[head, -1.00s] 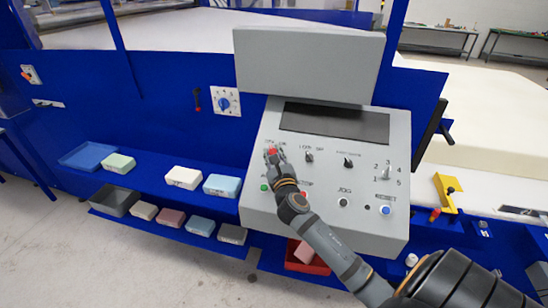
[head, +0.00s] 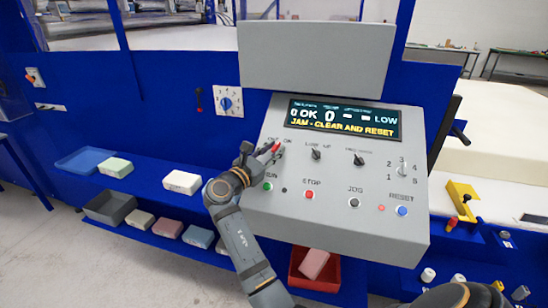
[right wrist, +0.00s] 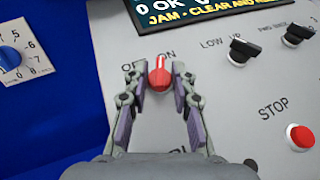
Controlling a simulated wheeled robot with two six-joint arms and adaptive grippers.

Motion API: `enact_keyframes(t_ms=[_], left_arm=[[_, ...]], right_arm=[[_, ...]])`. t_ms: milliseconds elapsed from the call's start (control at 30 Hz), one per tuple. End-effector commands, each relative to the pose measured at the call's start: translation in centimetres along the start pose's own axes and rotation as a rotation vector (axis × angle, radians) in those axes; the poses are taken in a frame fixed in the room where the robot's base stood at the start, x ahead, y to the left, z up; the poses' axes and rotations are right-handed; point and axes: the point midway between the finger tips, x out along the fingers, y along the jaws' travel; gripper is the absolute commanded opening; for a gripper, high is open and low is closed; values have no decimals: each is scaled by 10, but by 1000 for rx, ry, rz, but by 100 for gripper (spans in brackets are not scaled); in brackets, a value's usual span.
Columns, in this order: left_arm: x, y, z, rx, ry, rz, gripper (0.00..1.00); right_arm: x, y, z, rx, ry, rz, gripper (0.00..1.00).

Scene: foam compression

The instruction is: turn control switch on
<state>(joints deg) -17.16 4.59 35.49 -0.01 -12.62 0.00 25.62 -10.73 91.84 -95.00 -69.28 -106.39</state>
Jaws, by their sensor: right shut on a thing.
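The red control switch (head: 275,147) is at the upper left of the grey control panel, below its OFF and ON labels. In the right wrist view the red knob (right wrist: 160,74) has its white mark pointing up, close to the ON label. My right gripper (head: 268,153) is shut on this knob, with one finger on each side of it. The fingers also show in the right wrist view (right wrist: 160,84). The panel's screen (head: 343,119) is lit and reads "JAM - CLEAR AND RESET". My left gripper is not in view.
Near the switch are black LOW (head: 316,154) and other selector knobs, a green RUN button (head: 268,187), a red STOP button (head: 309,195) and a blue RESET button (head: 402,211). A blue dial (head: 226,103) is on the wall to the left. A red bin (head: 304,279) is below.

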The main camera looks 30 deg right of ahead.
Motion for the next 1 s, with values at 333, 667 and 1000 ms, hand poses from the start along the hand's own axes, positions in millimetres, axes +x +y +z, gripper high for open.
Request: enact_keyframes(t_ms=[333,667,1000], left_arm=[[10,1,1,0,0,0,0],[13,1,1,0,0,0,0],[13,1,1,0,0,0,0]], right_arm=[[0,4,-1,97,1,-207,0],[1,5,-1,135,3,-292,0],[1,5,-1,139,3,-301,0]])
